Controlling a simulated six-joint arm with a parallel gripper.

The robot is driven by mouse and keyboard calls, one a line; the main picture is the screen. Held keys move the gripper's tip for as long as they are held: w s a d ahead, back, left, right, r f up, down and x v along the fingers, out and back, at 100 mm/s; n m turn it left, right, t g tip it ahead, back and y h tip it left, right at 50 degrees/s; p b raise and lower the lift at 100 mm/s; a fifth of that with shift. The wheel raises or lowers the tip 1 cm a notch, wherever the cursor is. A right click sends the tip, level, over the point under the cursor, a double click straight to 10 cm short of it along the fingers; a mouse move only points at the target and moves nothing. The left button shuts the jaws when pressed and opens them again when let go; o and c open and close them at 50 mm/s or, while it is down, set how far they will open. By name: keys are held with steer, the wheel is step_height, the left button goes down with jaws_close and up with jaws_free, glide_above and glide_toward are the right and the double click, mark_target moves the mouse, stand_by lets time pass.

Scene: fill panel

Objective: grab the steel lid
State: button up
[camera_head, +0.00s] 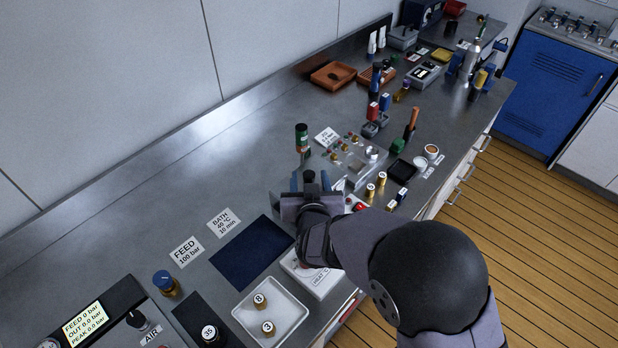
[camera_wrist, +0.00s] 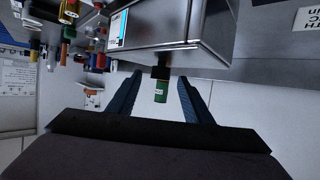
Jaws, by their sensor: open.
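I cannot pick out the steel lid with certainty. A small round silver piece (camera_head: 372,152) on the clear-topped block right of my gripper may be it. My gripper (camera_head: 310,180) is over the middle of the steel bench, with its two blue fingers apart. In the wrist view the open fingers (camera_wrist: 160,90) hold nothing. A green and black cylinder (camera_wrist: 161,92) shows between them, farther off. It looks like the dark green bottle (camera_head: 302,138) standing beyond my gripper in the head view. My arm hides part of the bench front.
A dark blue mat (camera_head: 252,252) and a white tray (camera_head: 254,334) with numbered bottles lie left of my gripper. Small bottles (camera_head: 370,192) stand close on the right. Brown trays (camera_head: 333,75) are at the back. The bench's back left strip is clear.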

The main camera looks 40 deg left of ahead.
mark_target(309, 174)
steer(key=shift+p+x, duration=0.45)
steer(key=shift+x, duration=1)
jaws_close()
steer(key=shift+r, duration=0.15)
step_height(309, 174, up, 10)
steer(key=shift+f+b, duration=0.1)
steer(key=shift+b, duration=0.65)
